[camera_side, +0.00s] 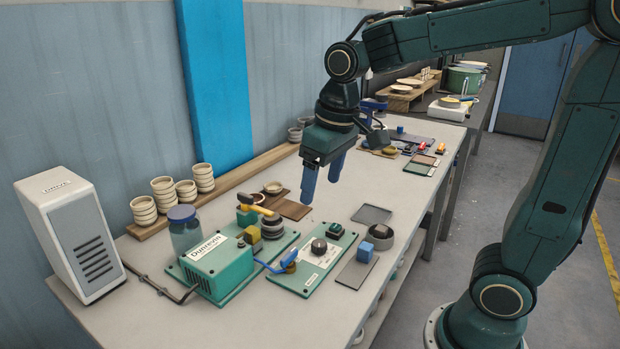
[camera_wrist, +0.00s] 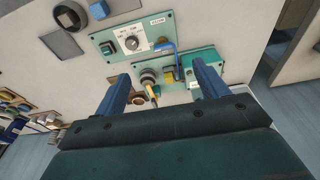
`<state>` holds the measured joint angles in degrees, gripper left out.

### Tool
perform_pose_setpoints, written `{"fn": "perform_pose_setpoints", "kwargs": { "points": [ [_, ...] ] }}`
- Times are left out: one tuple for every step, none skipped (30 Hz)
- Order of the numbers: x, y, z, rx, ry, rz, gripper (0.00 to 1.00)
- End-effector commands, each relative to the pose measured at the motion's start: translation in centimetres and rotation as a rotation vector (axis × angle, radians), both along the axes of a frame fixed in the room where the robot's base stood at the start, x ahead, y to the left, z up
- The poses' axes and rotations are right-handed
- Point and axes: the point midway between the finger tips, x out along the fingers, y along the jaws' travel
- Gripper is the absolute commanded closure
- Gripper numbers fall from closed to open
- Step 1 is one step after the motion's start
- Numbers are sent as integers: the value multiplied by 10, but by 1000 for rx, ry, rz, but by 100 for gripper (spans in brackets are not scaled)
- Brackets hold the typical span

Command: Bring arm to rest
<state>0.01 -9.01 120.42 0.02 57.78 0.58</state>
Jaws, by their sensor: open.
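My gripper (camera_side: 322,182) hangs above the workbench (camera_side: 365,180) in the side view, with its two blue fingers pointing down. The fingers are apart and nothing shows between them. In the wrist view the two fingers of my gripper (camera_wrist: 162,85) stand left and right of centre, with the bench below. The arm reaches in from the right, and its fingertips are clear of the bench top.
A green machine (camera_side: 218,262) and a green control panel (camera_side: 312,262) lie on the near bench. A blue cube (camera_side: 380,231) sits beside the panel. A white speaker-like box (camera_side: 75,235) stands at left. Stacked bowls (camera_side: 203,177) line a wooden shelf along the wall.

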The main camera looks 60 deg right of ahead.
Motion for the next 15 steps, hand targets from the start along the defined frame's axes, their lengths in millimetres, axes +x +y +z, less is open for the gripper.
{"fn": "perform_pose_setpoints", "kwargs": {
  "points": [
    [-10, 0, 4, 0, -23, 1, 27],
    [-15, 0, 6, -1, -34, 1, 27],
    [-22, 0, 8, 0, -49, 2, 27],
    [-28, 0, 9, 0, -60, 2, 27],
    [-33, 0, 10, 0, -72, 2, 27],
    [-40, 0, 11, 0, -87, 3, 27],
    [-45, 0, 12, -1, -98, 3, 27],
    [-50, 0, 13, -1, -110, 4, 27],
    [-57, 0, 13, -1, -125, 4, 27],
    [-62, 0, 14, -1, -137, 5, 27],
    [-68, 0, 14, -2, -148, 5, 27],
    [-74, 0, 14, -2, -163, 6, 27],
    [-79, 0, 13, -2, -173, 6, 27],
    [-84, 0, 13, -1, -186, 7, 27],
    [-91, 0, 13, -1, -201, 7, 27]
  ]
}}
